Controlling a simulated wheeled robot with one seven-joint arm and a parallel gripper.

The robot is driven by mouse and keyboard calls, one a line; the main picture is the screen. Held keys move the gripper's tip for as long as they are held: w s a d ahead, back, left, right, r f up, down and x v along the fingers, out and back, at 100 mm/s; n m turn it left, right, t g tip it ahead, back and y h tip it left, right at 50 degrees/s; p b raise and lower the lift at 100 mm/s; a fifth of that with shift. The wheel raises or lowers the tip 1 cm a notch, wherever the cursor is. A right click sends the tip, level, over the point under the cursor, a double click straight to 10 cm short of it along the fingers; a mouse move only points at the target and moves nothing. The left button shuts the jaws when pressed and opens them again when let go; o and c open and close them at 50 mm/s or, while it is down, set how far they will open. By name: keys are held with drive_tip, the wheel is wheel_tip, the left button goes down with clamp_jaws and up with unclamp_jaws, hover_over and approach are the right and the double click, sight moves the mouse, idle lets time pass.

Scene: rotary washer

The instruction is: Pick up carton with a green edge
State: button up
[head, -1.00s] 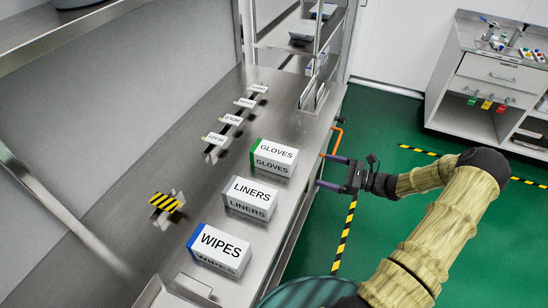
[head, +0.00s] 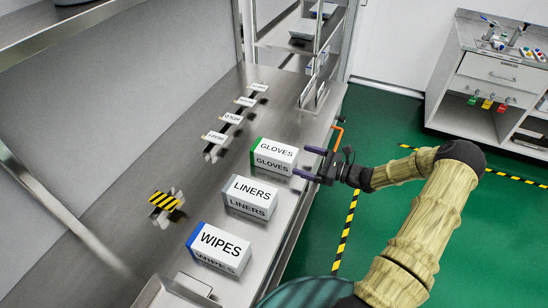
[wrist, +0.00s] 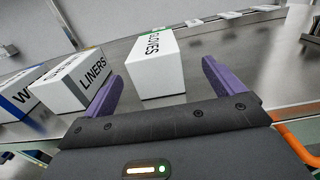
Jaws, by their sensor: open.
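The carton with a green edge (head: 273,157), a white box labelled GLOVES, stands on the steel counter. It is the farthest of three cartons in the head view. In the wrist view the GLOVES carton (wrist: 156,65) lies ahead, between the lines of the two purple fingers. My gripper (head: 310,162) is open and empty, with its fingers pointing left at the carton's right end. The fingertips are close to the carton; I cannot tell whether they touch it or reach beside it.
The LINERS carton (head: 250,197) stands just nearer, and the blue-edged WIPES carton (head: 219,248) nearer still. In the wrist view LINERS (wrist: 77,82) is close to the left finger. Several label plates (head: 231,118) stand behind. An orange handle (head: 337,137) is at the counter edge.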

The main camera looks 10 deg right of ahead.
sight(296, 158)
drive_tip(key=shift+x, duration=1.9)
drive_tip(key=x, duration=0.2)
drive_tip(key=b+x, duration=0.1)
drive_tip(key=x, duration=0.2)
drive_tip(key=shift+s+a+f, duration=0.1)
drive_tip(key=shift+s+a, duration=0.15)
drive_tip(key=shift+a, duration=0.05)
drive_tip(key=c, duration=1.2)
drive_tip(key=shift+c, duration=0.2)
wheel_tip(296, 158, up, 10)
drive_tip(key=shift+r+b, duration=0.1)
drive_tip(key=shift+b, duration=0.65)
